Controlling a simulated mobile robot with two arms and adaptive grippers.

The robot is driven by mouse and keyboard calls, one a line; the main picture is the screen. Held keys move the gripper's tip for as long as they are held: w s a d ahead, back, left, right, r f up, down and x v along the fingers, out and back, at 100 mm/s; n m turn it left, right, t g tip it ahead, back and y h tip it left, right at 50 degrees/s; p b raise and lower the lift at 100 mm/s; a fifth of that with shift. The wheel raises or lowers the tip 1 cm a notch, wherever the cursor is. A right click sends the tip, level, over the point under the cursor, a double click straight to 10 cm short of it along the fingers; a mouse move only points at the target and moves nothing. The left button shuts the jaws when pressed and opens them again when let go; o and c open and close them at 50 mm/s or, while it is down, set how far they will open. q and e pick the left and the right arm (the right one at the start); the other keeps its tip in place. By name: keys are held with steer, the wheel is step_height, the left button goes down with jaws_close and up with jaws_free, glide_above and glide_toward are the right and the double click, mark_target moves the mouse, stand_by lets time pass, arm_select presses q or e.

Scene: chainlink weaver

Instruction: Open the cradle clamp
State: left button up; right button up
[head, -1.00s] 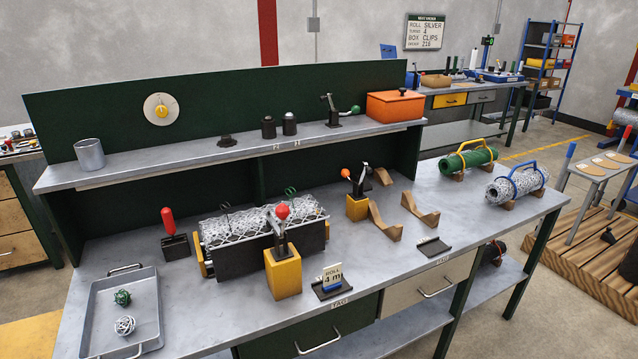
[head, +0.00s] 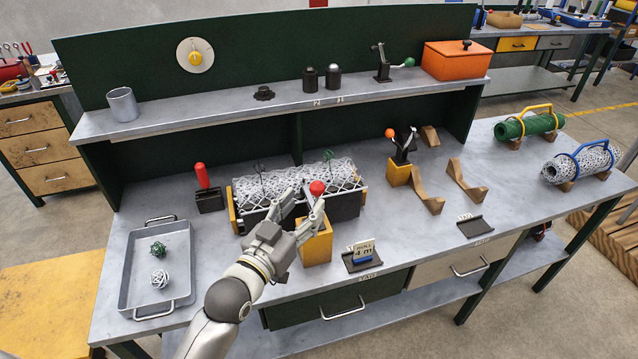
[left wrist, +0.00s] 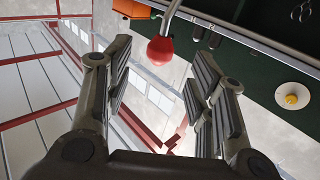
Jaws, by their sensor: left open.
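The clamp by the cradle has a red ball knob (head: 317,188) on its lever and stands on a yellow block (head: 316,246). The black cradle (head: 346,207) behind it holds a silver chain-link mesh roll (head: 300,178). My left gripper (head: 304,204) reaches in from the front, open, with its fingertips close to the red knob. In the left wrist view the red knob (left wrist: 160,50) shows between the open fingers, near their tips; I cannot tell whether they touch it. The gripper hides much of the clamp's lever. My right gripper is not in view.
A second clamp with an orange knob (head: 390,133) stands on another yellow block to the right. A grey tray (head: 130,268) with two wire balls lies at left. A red-handled tool (head: 202,176) stands left of the cradle. Wooden supports (head: 466,182) and a sign (head: 362,252) are to the right.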

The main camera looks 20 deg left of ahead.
mark_target(314, 194)
arm_select(q)
steer(key=w, duration=0.3)
steer(key=w+d+p, duration=0.1)
steer(key=w, duration=0.3)
steer(key=shift+d, duration=0.15)
steer(key=shift+s, duration=0.1)
steer(key=shift+c, duration=0.2)
jaws_close()
